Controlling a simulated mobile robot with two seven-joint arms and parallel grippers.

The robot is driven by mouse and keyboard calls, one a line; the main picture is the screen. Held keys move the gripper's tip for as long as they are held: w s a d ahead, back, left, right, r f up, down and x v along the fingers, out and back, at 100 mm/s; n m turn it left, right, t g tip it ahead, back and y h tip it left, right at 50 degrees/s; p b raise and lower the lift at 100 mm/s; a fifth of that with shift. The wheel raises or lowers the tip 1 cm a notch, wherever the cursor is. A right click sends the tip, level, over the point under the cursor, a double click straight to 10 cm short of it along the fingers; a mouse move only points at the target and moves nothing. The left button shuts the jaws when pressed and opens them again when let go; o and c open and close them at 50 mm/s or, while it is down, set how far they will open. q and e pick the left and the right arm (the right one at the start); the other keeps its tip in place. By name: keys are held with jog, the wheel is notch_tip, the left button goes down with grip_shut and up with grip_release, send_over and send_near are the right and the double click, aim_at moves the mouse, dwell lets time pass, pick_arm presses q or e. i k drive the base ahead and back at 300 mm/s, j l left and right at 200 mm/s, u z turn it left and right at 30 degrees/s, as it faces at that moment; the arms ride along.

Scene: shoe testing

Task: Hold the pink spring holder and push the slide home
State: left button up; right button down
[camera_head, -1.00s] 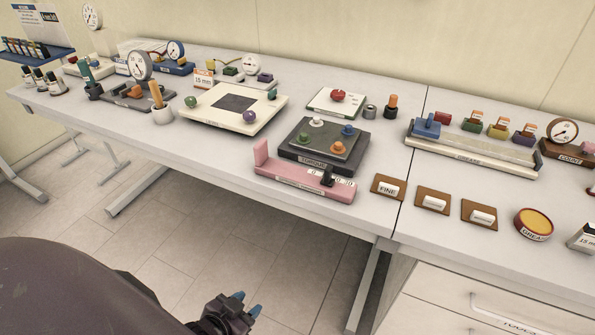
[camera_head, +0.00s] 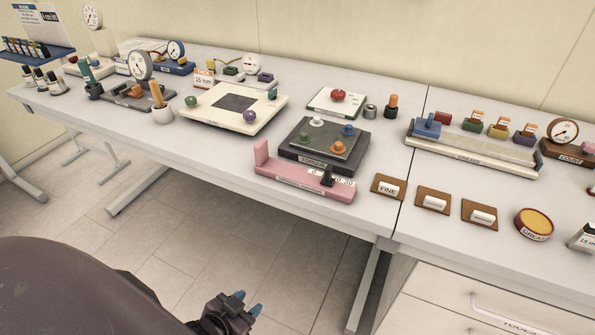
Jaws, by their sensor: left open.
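The pink spring holder (camera_head: 290,184) lies at the front edge of the table, in front of the dark torque block. It has an upright pink end wall at its left. A small black slide (camera_head: 327,176) sits near its right end, beside a white scale strip with numbers. My left gripper (camera_head: 245,304) is low at the bottom of the view, in front of and below the table edge, well apart from the holder. Its blue-tipped fingers are open and empty. My right gripper is not in view.
The torque block (camera_head: 324,162) with coloured knobs stands close behind the holder. A brown FINE card (camera_head: 388,188) lies to its right. A white plate with a dark square (camera_head: 232,109) is behind left. The table front left of the holder is clear.

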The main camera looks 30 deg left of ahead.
aim_at(327, 180)
jog(key=i+j, duration=0.1)
jog(key=j, duration=0.3)
jog(key=i+j+u, duration=0.15)
jog(key=j, duration=0.7)
jog(key=i+u, duration=0.05)
